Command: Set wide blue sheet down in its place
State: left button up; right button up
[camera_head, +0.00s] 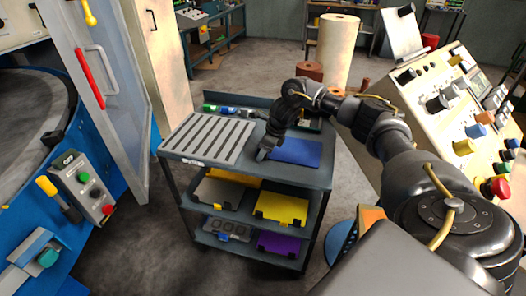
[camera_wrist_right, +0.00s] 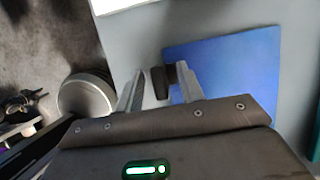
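The wide blue sheet (camera_head: 296,151) lies flat on the right part of the cart's top shelf. It also shows in the right wrist view (camera_wrist_right: 235,70), with a small dark block (camera_wrist_right: 158,83) at its left edge. My right gripper (camera_head: 263,154) is low over the cart top at the sheet's left edge. In the right wrist view my right gripper (camera_wrist_right: 160,72) has its fingers apart, with the dark block between them and a gap on the left side. The right finger overlaps the sheet's edge. My left gripper is not in view.
A slotted grey rack (camera_head: 208,138) covers the cart top's left side. Small green and blue items (camera_head: 228,110) stand behind it. Lower shelves hold a yellow sheet (camera_head: 281,207) and a purple sheet (camera_head: 279,243). A control console (camera_head: 455,110) stands to the right, a blue machine (camera_head: 105,160) to the left.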

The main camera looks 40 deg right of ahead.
jog(key=v, duration=1.1)
jog(key=shift+f, duration=0.1)
